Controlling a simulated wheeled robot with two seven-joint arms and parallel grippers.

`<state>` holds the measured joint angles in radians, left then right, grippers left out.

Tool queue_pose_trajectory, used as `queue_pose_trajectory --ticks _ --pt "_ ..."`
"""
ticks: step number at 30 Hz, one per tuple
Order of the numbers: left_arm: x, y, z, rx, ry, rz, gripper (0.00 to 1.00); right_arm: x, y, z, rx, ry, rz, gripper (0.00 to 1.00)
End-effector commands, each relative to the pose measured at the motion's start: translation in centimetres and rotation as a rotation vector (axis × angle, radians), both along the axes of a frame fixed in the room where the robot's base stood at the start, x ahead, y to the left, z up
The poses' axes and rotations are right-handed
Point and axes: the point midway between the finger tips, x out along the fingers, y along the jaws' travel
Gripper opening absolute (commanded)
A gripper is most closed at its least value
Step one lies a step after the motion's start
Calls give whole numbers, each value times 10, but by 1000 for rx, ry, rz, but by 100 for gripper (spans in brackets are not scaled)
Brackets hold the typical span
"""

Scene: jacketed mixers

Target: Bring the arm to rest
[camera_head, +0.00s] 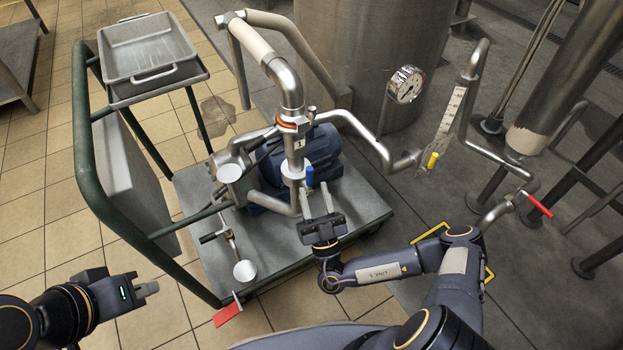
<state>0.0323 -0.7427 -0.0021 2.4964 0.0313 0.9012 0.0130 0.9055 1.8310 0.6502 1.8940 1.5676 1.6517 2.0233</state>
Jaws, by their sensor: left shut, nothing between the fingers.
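My left gripper (150,288) is at the lower left, shut and empty, above the tiled floor and apart from the cart. My right arm comes in from the lower right. Its gripper (317,200) points away toward the pipework on the cart, with its two fingers apart and nothing seen between them. A small blue handle (310,176) on the vertical pipe shows just beyond the right fingertips. I cannot tell whether the fingers touch it.
A green-framed cart (90,170) carries a blue pump (325,150), pipes and a grey tray (150,60). A steel tank with a gauge (405,84) stands behind. A red-handled valve (539,205) is at right. A red tag (228,314) hangs at the cart's front. Tiled floor is free at left.

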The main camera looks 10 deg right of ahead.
Motion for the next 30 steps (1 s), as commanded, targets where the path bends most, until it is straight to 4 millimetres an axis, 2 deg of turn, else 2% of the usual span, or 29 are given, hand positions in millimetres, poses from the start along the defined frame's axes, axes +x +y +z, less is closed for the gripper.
queue_pose_trajectory --ticks 6,23,26,30 --pt "0 0 1 0 0 0 0 -16 -2 -17 0 1 -1 38" --pt "0 0 1 0 0 0 0 -18 -2 -18 -1 -1 0 38" --pt "0 0 1 0 0 0 0 -19 0 -11 -46 -30 8 38" --pt "0 0 1 0 0 0 0 -29 10 20 -276 -190 39 38"
